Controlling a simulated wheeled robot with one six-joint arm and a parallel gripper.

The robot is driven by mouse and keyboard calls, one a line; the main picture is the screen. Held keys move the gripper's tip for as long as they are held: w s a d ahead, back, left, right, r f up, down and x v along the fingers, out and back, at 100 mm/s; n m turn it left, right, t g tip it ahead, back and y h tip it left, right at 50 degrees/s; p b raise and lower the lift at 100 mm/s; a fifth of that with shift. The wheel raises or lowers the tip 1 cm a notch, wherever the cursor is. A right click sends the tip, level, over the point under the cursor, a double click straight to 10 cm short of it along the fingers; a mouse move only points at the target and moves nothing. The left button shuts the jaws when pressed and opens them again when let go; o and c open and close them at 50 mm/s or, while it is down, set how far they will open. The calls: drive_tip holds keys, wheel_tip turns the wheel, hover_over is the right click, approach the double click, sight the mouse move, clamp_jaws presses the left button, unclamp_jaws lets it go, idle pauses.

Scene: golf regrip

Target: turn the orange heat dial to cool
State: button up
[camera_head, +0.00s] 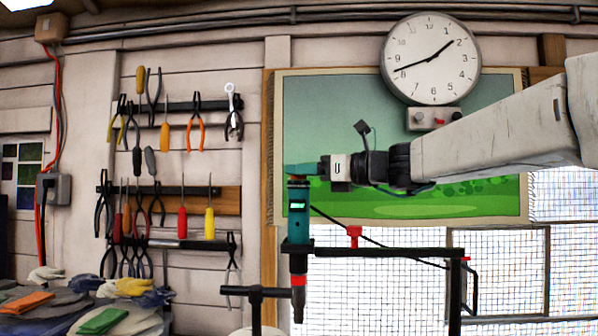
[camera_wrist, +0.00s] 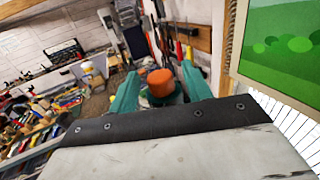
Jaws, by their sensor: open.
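The orange heat dial (camera_wrist: 161,83) sits on top of a teal heat tool. In the wrist view it lies between the two teal fingers of my gripper (camera_wrist: 160,88), which are apart on either side of it; I cannot tell whether they touch it. There my gripper (camera_head: 302,170) reaches in from the right over the tool's top and largely hides the dial. The dial's setting cannot be read.
A red clamp knob (camera_head: 354,236) stands on the stand's bar, right of the tool. A black T-shaped post (camera_head: 255,296) is at lower left. Gloves and cloths (camera_head: 105,318) lie at bottom left. Hand tools (camera_head: 165,115) hang on the wall behind.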

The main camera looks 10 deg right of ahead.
drive_tip(key=shift+x, duration=0.95)
drive_tip(key=shift+s, duration=0.1)
drive_tip(key=c, duration=0.9)
drive_tip(key=shift+c, duration=0.2)
drive_tip(key=shift+n+g, duration=0.3)
drive_tip(key=shift+g, duration=0.1)
drive_tip(key=n+g+y, duration=0.1)
drive_tip(key=n+g, duration=0.1)
drive_tip(key=g, duration=0.1)
drive_tip(key=n+g+y, duration=0.1)
drive_tip(key=n+g, duration=0.1)
drive_tip(key=g, duration=0.1)
drive_tip(key=shift+d+y, duration=0.1)
drive_tip(key=shift+y, duration=0.3)
drive_tip(key=shift+n+g, duration=1.05)
drive_tip(key=shift+g, duration=0.55)
drive_tip(key=shift+n+g, duration=1.05)
drive_tip(key=shift+g, duration=0.55)
